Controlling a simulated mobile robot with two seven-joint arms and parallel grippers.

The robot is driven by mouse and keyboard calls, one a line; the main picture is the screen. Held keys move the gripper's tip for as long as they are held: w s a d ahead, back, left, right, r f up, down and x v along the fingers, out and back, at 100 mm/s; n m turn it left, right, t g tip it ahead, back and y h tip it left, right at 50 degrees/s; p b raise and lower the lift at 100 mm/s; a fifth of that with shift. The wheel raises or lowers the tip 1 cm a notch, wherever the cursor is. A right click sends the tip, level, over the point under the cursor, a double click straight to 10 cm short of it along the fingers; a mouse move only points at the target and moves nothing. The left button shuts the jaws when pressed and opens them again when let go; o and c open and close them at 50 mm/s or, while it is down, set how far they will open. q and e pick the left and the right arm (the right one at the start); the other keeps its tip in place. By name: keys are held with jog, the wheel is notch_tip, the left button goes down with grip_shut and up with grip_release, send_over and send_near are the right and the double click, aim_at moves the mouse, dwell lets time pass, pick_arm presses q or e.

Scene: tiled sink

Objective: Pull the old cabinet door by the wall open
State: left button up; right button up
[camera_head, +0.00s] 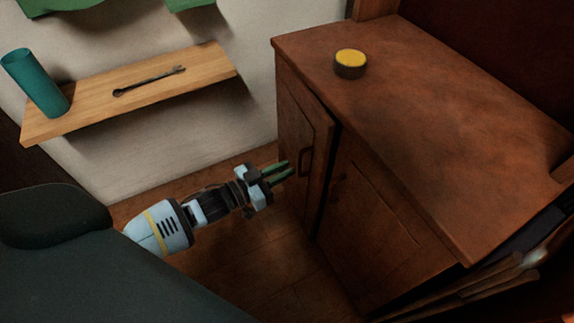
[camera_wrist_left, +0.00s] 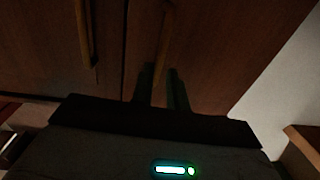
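The brown wooden cabinet (camera_head: 440,130) has two doors facing my left arm. The old door by the wall (camera_head: 291,120) has a dark handle (camera_head: 306,161); a dark gap shows along its edge beside the other door, and I cannot tell whether it is slightly ajar. My left gripper (camera_head: 290,169) points at this door, with its two greenish fingers apart, just left of the handle. In the left wrist view the fingers (camera_wrist_left: 162,76) are spread, with the handle (camera_wrist_left: 164,45) lined up between their tips; contact cannot be told. My right gripper is not in view.
The other door (camera_head: 370,220) has its own handle (camera_head: 338,187). A yellow-topped round container (camera_head: 350,64) stands on the cabinet top. A wooden wall shelf (camera_head: 150,88) holds a teal cylinder (camera_head: 36,84) and a wrench (camera_head: 149,81). Floor (camera_head: 265,255) below the gripper is clear.

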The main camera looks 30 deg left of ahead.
pick_arm(q)
jog(key=p+v, duration=0.1)
jog(key=v, duration=0.3)
jog(key=shift+s+p, duration=0.2)
jog(key=shift+p, duration=0.1)
jog(key=shift+r, duration=0.1)
dwell(0.4)
